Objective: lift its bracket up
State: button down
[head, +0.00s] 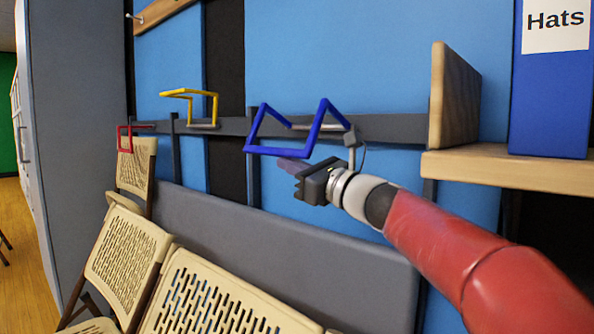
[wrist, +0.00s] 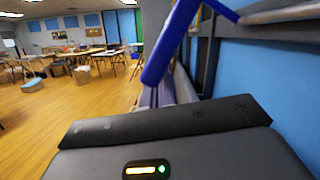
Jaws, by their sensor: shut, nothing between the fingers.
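Three bent-tube brackets are on a dark horizontal wall rail (head: 385,128): a red one (head: 119,139) at the left, a yellow one (head: 190,92), and a blue one (head: 277,151) nearest my arm. The blue bracket stands out from the rail, its front bar low. My gripper (head: 290,164) is shut and empty, its fingertips close below that front bar. In the wrist view the blue tube (wrist: 168,50) slants down in front of my fingers (wrist: 160,97). I cannot tell whether they touch.
Beige folding chairs (head: 125,252) and a long grey panel (head: 290,245) stand below the rail. A wooden shelf (head: 500,169) with an upright board (head: 455,95) and a blue "Hats" box (head: 548,100) is at right. Open wooden floor (wrist: 60,115) shows in the wrist view.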

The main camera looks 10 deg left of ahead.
jog(key=shift+s+a+r+p, duration=0.1)
jog(key=shift+s+r+p, duration=0.1)
jog(key=shift+r, duration=0.3)
jog(key=shift+s+a+r+p, duration=0.1)
jog(key=shift+s+r+p, duration=0.1)
jog(key=shift+r, duration=0.3)
jog(key=shift+f, duration=0.1)
